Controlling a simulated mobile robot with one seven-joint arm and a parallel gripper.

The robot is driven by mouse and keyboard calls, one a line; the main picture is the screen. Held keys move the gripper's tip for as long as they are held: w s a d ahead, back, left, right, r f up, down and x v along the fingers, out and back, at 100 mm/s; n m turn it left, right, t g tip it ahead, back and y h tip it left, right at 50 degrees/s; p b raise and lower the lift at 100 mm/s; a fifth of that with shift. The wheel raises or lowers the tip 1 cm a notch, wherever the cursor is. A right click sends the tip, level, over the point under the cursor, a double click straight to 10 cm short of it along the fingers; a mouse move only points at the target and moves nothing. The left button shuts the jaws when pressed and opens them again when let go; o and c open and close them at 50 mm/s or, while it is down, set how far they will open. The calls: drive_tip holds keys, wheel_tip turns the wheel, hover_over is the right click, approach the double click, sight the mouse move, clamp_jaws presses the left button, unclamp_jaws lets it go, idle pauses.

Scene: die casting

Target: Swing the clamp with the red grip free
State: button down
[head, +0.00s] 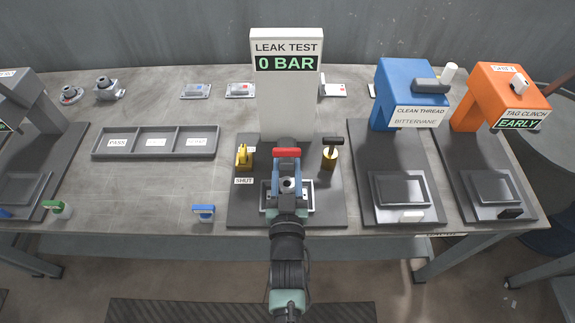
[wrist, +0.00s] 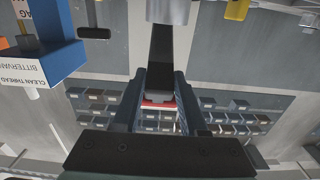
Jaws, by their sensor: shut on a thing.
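The clamp with the red grip (head: 287,152) is at the middle of the leak test station (head: 335,210) in the head view. My gripper (head: 287,163) reaches it from the front and covers part of the nest below. In the wrist view my gripper (wrist: 157,85) has its two fingers on either side of the clamp's dark arm (wrist: 162,55), with a strip of the red grip (wrist: 158,104) between them. The gripper is shut on the red grip. The clamp's lower parts are hidden by my arm.
A yellow valve handle (head: 244,157) by a SHUT label stands left of the clamp. A black-handled clamp (head: 332,150) stands right of it. The tall leak test panel (head: 287,100) behind reads 0 BAR. Blue (head: 402,85) and orange (head: 497,90) stations are further right.

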sight(287, 158)
drive_tip(key=shift+r, duration=0.1)
drive_tip(key=shift+w+r+g+p, duration=0.15)
drive_tip(key=shift+r+g+p, duration=0.25)
drive_tip(key=shift+p, duration=0.75)
drive_tip(key=shift+w+r+p, duration=0.15)
drive_tip(key=shift+r+p, duration=0.15)
drive_tip(key=shift+p, duration=0.45)
drive_tip(key=shift+w+g+p, duration=0.1)
drive_tip(key=shift+g+p, duration=0.3)
drive_tip(key=shift+p, duration=0.05)
drive_tip(key=shift+r, duration=0.15)
drive_tip(key=shift+w+r+p, duration=0.15)
drive_tip(key=shift+r+p, duration=0.15)
drive_tip(key=shift+p, duration=0.5)
drive_tip(key=shift+w+r+g+p, duration=0.35)
drive_tip(key=shift+g+p, duration=0.35)
drive_tip(key=shift+p, duration=0.5)
